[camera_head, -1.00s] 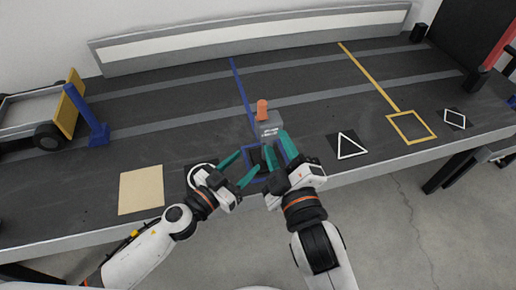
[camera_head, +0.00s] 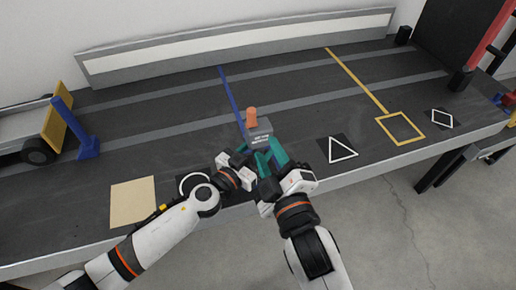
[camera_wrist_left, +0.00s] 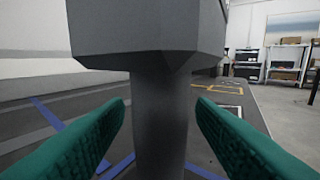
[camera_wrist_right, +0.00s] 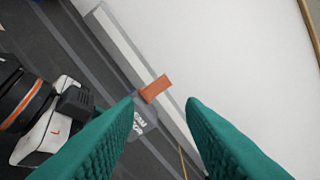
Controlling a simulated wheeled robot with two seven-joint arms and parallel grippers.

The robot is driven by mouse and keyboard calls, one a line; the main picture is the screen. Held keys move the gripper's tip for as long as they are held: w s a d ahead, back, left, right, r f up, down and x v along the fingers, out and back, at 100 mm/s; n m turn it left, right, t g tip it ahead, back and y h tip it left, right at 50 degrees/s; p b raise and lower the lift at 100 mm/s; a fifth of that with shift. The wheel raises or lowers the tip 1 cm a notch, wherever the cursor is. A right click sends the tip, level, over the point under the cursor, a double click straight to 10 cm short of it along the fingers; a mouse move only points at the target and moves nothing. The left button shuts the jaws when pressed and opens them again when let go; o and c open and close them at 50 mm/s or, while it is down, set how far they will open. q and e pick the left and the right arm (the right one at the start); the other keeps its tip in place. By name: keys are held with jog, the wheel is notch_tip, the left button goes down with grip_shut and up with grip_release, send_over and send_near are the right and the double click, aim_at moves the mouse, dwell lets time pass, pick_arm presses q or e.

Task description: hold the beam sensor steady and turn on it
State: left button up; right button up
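The beam sensor is a grey box (camera_head: 258,134) with an orange knob (camera_head: 251,117) on top. In the left wrist view its grey housing (camera_wrist_left: 150,28) sits on a dark round post (camera_wrist_left: 160,120). My left gripper (camera_wrist_left: 162,100) has one finger on each side of the post, below the housing, with narrow gaps showing. My right gripper (camera_wrist_right: 160,100) is open and empty. In the right wrist view, the orange knob (camera_wrist_right: 155,88) lies beyond and between its fingertips. In the head view, the grippers are close together and hide the sensor's lower part.
A blue post (camera_head: 75,128) and a cart (camera_head: 35,135) stand at the left of the dark table (camera_head: 160,115). A tan square (camera_head: 133,203), a white triangle (camera_head: 340,149) and a yellow square outline (camera_head: 400,128) mark the front. A low wall (camera_head: 240,42) runs along the back.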

pick_arm(q)
grip_shut()
pick_arm(e)
jog(key=shift+s+r+n, duration=0.1)
jog(key=shift+n, duration=0.2)
jog(key=c, duration=0.6)
jog(key=shift+s+a+r+n+y, duration=0.1)
jog(key=shift+s+a+n+y, duration=0.1)
jog(key=shift+n+y, duration=0.35)
grip_shut()
jog(key=shift+s+d+f+n+g+y, duration=0.1)
jog(key=shift+s+n+g+y, duration=0.5)
jog(key=shift+n, duration=1)
jog(key=shift+s+f+n+g+y, duration=0.1)
jog(key=shift+s+n+g+y, duration=0.35)
jog(key=shift+n+y, duration=0.75)
jog(key=shift+s+d+n+g+y, duration=0.1)
jog(key=shift+s+n+g+y, duration=0.35)
jog(key=shift+n, duration=1.5)
